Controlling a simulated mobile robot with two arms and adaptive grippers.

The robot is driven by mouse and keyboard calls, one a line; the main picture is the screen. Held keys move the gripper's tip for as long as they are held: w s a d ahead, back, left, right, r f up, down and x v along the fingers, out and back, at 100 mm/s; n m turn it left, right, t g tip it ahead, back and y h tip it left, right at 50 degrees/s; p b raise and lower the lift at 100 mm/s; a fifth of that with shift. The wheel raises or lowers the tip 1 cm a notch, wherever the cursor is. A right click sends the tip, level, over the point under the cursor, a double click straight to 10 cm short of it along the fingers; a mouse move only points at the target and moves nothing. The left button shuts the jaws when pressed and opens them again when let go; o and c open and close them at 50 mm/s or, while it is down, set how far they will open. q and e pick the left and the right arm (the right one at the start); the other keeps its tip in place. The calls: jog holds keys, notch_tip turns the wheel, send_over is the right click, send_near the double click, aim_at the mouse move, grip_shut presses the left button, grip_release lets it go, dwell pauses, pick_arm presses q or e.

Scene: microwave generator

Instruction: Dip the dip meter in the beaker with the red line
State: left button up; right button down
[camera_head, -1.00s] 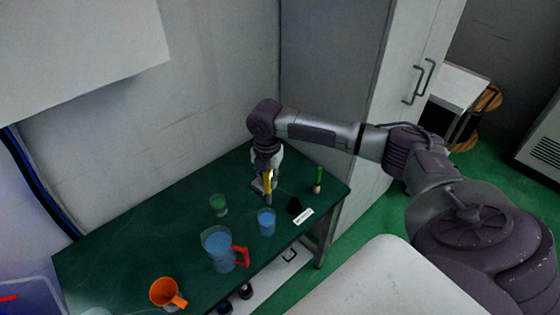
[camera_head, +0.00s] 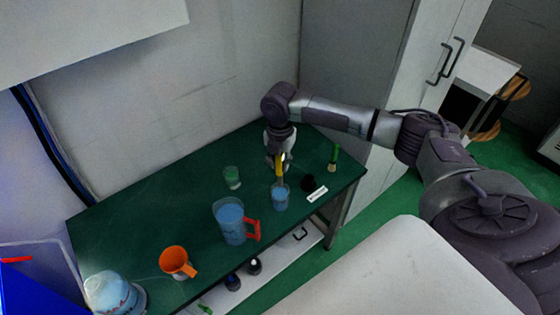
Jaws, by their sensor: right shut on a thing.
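My right gripper (camera_head: 280,158) is shut on the yellow dip meter (camera_head: 281,170) over the far right part of the green table. The meter hangs upright, its lower end at or just inside the rim of a small beaker of blue liquid (camera_head: 280,198); how deep it reaches cannot be told. A small beaker of green liquid (camera_head: 232,178) stands to the left. A larger jug of blue liquid with a red handle (camera_head: 230,222) stands nearer the front. No red line can be made out on any vessel. My left gripper is out of view.
The green table (camera_head: 140,218) also holds an orange mug (camera_head: 177,262), a round-bottomed glass vessel (camera_head: 108,291), a black item (camera_head: 308,183), a white label (camera_head: 317,194) and a green-topped item (camera_head: 333,158). A wall stands behind, a grey cabinet (camera_head: 350,60) to the right.

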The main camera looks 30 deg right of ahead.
aim_at(280, 185)
jog(key=shift+f+b, duration=0.6)
jog(key=shift+f, duration=1.25)
jog(key=shift+f+b, duration=1.05)
jog(key=shift+f, duration=1)
notch_tip(280, 185, up, 9)
jog(key=p, duration=0.9)
jog(key=shift+r, duration=0.1)
